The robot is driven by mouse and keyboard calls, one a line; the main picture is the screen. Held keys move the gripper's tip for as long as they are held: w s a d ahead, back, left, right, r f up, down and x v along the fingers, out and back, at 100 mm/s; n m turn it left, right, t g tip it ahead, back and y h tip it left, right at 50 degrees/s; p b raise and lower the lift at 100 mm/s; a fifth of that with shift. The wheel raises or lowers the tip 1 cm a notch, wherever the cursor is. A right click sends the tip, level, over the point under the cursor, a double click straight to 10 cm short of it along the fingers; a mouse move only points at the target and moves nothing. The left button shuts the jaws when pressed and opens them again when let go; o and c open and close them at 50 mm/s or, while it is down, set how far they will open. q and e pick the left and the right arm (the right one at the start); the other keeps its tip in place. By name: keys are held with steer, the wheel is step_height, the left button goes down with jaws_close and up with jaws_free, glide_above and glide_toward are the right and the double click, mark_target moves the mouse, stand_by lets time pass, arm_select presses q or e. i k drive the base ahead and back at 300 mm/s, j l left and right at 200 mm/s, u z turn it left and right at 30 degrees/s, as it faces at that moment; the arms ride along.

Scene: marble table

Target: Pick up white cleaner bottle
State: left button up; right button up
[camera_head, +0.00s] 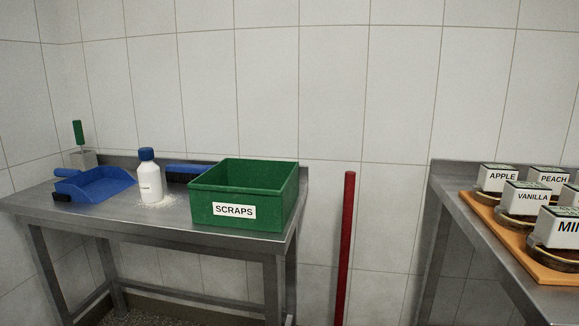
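The white cleaner bottle (150,184) stands upright on the metal table (119,222) at the left. It has a blue cap (146,154) and a small label too small to read. Pale powder or crumbs (156,202) lie on the table around its base. Neither of my grippers shows in the head view.
A green bin (213,197) marked SCRAPS stands right of the bottle. A blue dustpan (95,185) lies left of it and a blue brush (187,172) behind. A red pole (345,245) stands between the tables.

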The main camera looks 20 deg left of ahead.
mark_target(150, 183)
steer(key=u, duration=1.05)
steer(key=i+j+z, duration=0.2)
steer(key=i, duration=0.2)
